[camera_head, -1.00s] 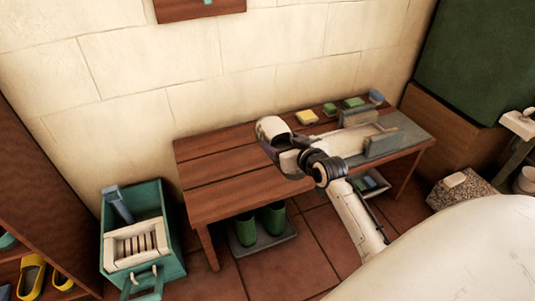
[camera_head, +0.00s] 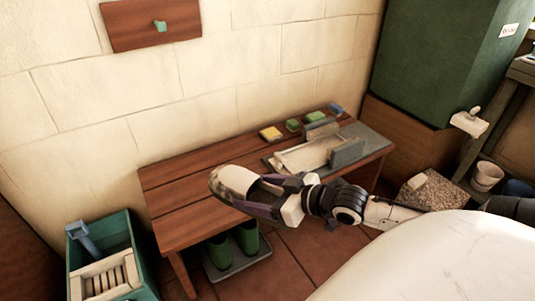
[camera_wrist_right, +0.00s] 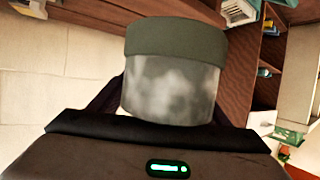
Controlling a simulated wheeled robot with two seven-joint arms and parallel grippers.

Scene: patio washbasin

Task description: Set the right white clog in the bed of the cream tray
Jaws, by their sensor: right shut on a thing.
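My right gripper (camera_head: 268,198) is shut on the white clog (camera_head: 232,180) and holds it over the front of the wooden bench, its toe pointing left. In the right wrist view the clog (camera_wrist_right: 170,90) fills the middle, whitish with a grey-green band. The cream tray (camera_head: 298,158) lies on the right part of the bench, beyond and to the right of the gripper. Grey upright pieces stand at its near and far sides. The clog is apart from the tray. My left gripper is not in view.
The wooden bench (camera_head: 180,195) has clear room at left. Yellow (camera_head: 270,133), green and blue blocks line its back. Green boots (camera_head: 246,238) stand beneath. A teal crate (camera_head: 120,237) is at lower left. A green cabinet (camera_head: 440,60) stands at right.

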